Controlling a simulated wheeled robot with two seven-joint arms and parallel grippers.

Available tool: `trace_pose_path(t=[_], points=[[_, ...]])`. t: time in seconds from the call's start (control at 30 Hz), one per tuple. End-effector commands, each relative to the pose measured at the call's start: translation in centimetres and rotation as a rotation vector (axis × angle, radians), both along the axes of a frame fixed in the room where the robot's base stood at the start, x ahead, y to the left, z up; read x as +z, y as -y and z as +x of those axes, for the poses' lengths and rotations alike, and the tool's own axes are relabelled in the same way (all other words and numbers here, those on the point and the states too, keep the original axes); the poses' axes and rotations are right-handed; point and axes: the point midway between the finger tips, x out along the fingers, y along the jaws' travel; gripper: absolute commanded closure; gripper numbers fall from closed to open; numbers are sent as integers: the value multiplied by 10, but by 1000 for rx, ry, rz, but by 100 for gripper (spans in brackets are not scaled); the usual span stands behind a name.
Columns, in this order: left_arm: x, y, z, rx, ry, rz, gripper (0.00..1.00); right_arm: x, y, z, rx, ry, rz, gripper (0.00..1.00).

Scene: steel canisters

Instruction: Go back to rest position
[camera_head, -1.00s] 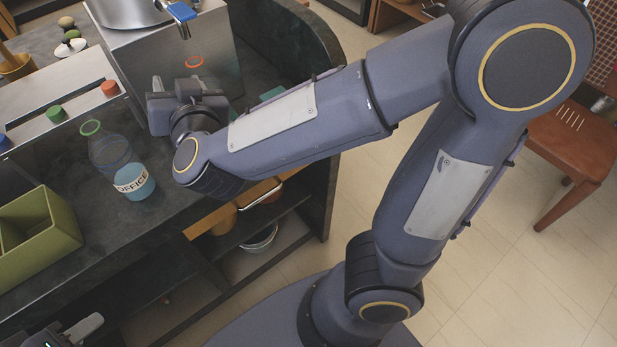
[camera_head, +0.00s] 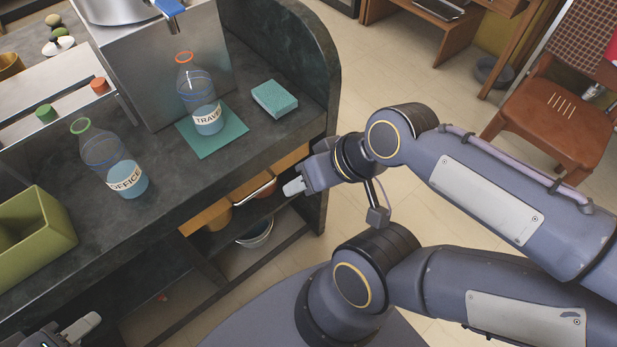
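My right arm is folded back at the right, with its gripper (camera_head: 300,184) in front of the counter's front edge, apart from the bottles. It holds nothing that I can see, but its finger gap is unclear. My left gripper (camera_head: 78,330) shows only partly at the bottom left corner, and its opening cannot be made out. A clear bottle labelled TRAVEL (camera_head: 208,118), with an orange rim and blue liquid, stands upright on a teal mat (camera_head: 222,147). A bottle labelled OFFICE (camera_head: 125,179), with a green rim, stands upright on the dark counter (camera_head: 170,185).
A teal sponge (camera_head: 274,99) lies right of the mat. A green divided box (camera_head: 45,255) stands at the left. A steel machine (camera_head: 145,60) with a blue-handled tap is behind the TRAVEL bottle. A brown chair (camera_head: 560,125) stands at the right, with clear floor before it.

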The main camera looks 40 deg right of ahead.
Motion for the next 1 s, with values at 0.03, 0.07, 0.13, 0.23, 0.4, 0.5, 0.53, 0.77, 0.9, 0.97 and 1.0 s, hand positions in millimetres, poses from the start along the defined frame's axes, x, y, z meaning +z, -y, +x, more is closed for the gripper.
trace_pose_path(t=[0.03,0.07,0.13,0.23,0.4,0.5,0.53,0.77,0.9,0.97,1.0], points=[[0,0,0,0,0,0,64,0,0,0,1,1,0,55],[0,0,0,0,0,0,64,1,0,0,1,1,0,55],[4,0,0,0,0,0,64,5,0,0,1,2,1,55],[20,0,0,0,0,0,64,21,0,1,1,2,1,55],[72,0,0,0,0,0,64,72,0,1,2,3,2,55],[104,0,0,0,1,0,64,105,0,1,2,3,2,55],[112,0,0,0,1,0,64,113,0,1,2,3,2,55],[124,0,0,0,0,0,64,124,0,1,2,3,2,55],[122,0,0,0,-1,0,64,122,-1,1,3,2,2,55],[122,0,0,0,-1,0,64,122,-1,1,3,2,2,55],[122,0,0,0,-1,0,64,122,-1,1,3,2,2,55]])
